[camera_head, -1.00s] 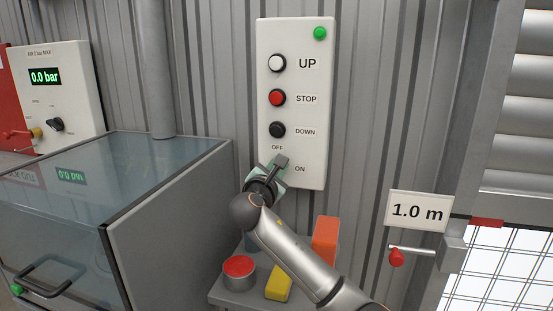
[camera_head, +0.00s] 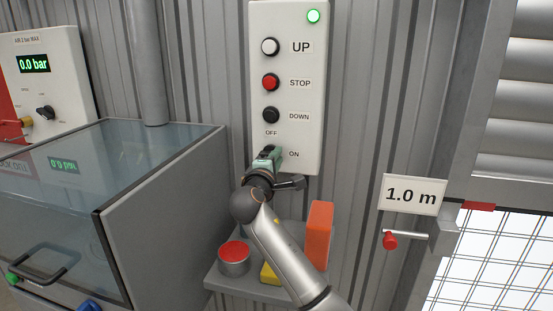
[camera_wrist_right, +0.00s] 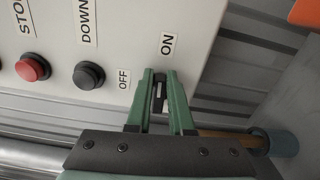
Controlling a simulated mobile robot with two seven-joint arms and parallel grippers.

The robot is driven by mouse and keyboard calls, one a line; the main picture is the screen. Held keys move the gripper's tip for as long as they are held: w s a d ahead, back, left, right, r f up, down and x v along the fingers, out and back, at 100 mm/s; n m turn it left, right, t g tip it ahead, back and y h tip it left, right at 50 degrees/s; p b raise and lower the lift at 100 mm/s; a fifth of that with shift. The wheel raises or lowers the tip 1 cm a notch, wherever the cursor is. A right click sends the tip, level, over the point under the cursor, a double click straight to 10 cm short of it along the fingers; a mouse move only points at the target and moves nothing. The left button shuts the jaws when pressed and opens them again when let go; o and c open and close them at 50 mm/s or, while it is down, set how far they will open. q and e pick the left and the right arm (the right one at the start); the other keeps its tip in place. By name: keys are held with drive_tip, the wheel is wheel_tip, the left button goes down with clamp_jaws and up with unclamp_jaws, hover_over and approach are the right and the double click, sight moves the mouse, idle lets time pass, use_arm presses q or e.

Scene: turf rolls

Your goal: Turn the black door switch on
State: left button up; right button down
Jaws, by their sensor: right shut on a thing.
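The white control panel (camera_head: 290,45) on the corrugated wall carries UP, STOP and DOWN buttons, with OFF and ON labels below them. The black door switch (camera_wrist_right: 159,92) sits between those labels; in the wrist view it shows between my fingers. My right gripper (camera_head: 268,154) covers most of the switch in the head view. In the wrist view the green fingers of my right gripper (camera_wrist_right: 160,90) are closed around the switch at the panel face. The green lamp (camera_head: 313,16) at the panel's top corner glows brightly. My left gripper is out of view.
A grey shelf below holds a red-topped can (camera_head: 234,256), a yellow block (camera_head: 269,273) and an orange block (camera_head: 319,236). A glass-topped cabinet (camera_head: 130,165) stands left. A 1.0 m sign (camera_head: 413,194) and a red-knobbed handle (camera_head: 390,240) are right.

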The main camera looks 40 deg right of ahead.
drive_tip(key=shift+f+m, duration=0.2)
drive_tip(key=shift+m, duration=0.5)
drive_tip(key=c, duration=1.2)
unclamp_jaws()
drive_tip(key=o, duration=0.4)
drive_tip(key=v, duration=1.2)
drive_tip(key=shift+s+a, duration=0.2)
drive_tip(key=shift+s, duration=0.05)
